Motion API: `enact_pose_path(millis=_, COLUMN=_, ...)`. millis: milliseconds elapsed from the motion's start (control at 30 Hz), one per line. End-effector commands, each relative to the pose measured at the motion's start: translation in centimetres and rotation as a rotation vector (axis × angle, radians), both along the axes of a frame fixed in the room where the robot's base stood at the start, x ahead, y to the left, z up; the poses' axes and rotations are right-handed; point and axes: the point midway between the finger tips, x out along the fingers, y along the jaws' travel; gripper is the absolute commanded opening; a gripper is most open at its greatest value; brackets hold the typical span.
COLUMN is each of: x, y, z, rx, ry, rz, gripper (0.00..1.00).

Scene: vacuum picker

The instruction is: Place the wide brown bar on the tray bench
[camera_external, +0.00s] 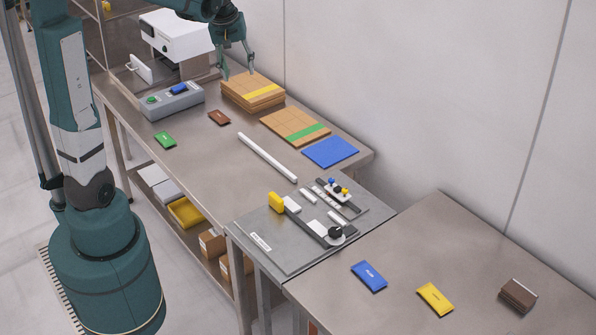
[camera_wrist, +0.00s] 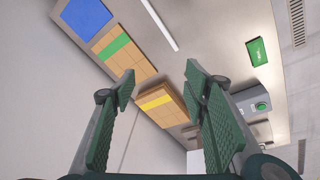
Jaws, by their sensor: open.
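A flat reddish-brown bar (camera_external: 219,118) lies on the long bench (camera_external: 205,155), between the green packet and the cardboard stack. A darker, thicker brown block (camera_external: 517,295) sits at the right of the near bench (camera_external: 450,230). I cannot tell for sure which is the wide brown bar or which bench is the tray bench. My gripper (camera_external: 238,74) is open and empty above the cardboard stack (camera_external: 252,91); its spread fingers also show in the wrist view (camera_wrist: 160,85). No brown bar shows in the wrist view; the right finger hides part of the bench.
A green packet (camera_external: 165,139), grey button box (camera_external: 172,101) and white machine (camera_external: 178,37) stand left. A green-striped cardboard pad (camera_external: 295,127), blue sheet (camera_external: 330,152) and white rod (camera_external: 267,157) lie rightward. A grey fixture plate (camera_external: 275,243) precedes blue (camera_external: 369,276) and yellow (camera_external: 435,299) packets.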

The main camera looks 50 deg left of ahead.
Motion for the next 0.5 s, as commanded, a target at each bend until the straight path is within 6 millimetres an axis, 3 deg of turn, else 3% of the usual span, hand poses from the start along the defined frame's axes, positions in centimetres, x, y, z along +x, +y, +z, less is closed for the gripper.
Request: enact_pose_path(millis=500, x=-5.8, y=-9.7, z=4.0, rx=0.082, ry=-0.090, rz=-0.274, gripper=0.45)
